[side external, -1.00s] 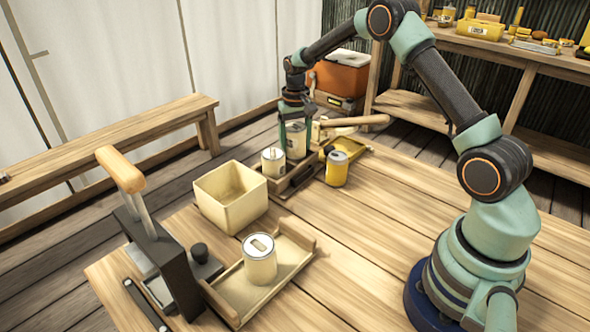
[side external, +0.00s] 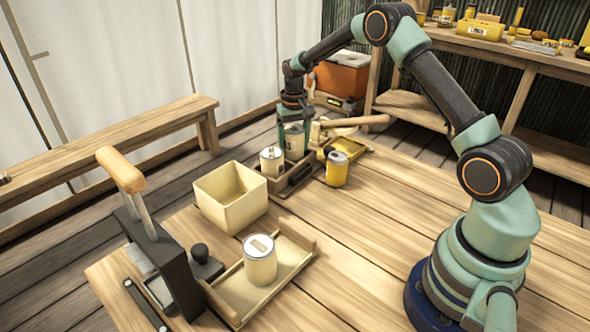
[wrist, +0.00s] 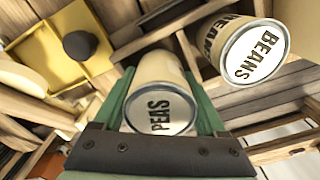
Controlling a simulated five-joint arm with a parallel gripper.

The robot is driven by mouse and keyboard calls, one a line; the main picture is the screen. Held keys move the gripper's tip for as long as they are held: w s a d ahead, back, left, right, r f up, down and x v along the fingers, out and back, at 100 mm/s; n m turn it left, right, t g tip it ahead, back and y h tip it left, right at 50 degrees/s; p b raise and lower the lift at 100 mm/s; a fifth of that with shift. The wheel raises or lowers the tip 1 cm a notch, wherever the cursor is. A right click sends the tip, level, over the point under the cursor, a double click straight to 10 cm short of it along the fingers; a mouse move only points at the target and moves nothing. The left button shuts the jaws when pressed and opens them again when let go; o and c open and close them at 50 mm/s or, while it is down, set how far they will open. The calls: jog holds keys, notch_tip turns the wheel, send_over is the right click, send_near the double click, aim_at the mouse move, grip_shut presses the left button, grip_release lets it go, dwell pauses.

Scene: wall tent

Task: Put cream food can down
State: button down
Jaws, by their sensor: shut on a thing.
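My gripper (side external: 294,136) is shut on a cream food can (side external: 295,146) at the far end of the table, over the wooden tray (side external: 290,187).
A yellow can (side external: 337,169) stands to the right of the tray. A mallet (side external: 350,121) lies behind. An open cream box (side external: 232,209) stands left of the tray. Nearer, another cream can (side external: 260,262) stands in a wooden tray (side external: 290,245). The table's right middle is clear.

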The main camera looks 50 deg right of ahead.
jog(key=shift+c, duration=1.1)
grip_release()
jog(key=f, duration=0.2)
jog(key=s+f, duration=0.1)
jog(key=f, duration=0.1)
notch_tip(320, 180, up, 13)
jog(key=shift+a+r, duration=0.1)
jog(key=shift+r, duration=0.1)
notch_tip(320, 180, up, 7)
jog(key=n+t, duration=0.1)
send_over(296, 158)
jog(key=s+a, duration=0.2)
jog(key=a, duration=0.1)
jog(key=s+a+r+n+t, duration=0.2)
jog(key=s+a+r, duration=0.2)
jog(key=s+r, duration=0.15)
jog(key=s+a+n+t, duration=0.1)
jog(key=s+a, duration=0.1)
jog(key=s, duration=0.4)
jog(key=s+a+f+n+t, duration=0.1)
jog(key=s+a, duration=0.2)
jog(key=s, duration=0.3)
jog(key=shift+s+a+f+n, duration=0.25)
jog(key=shift+s+f+n, duration=0.05)
jog(key=shift+s, duration=0.05)
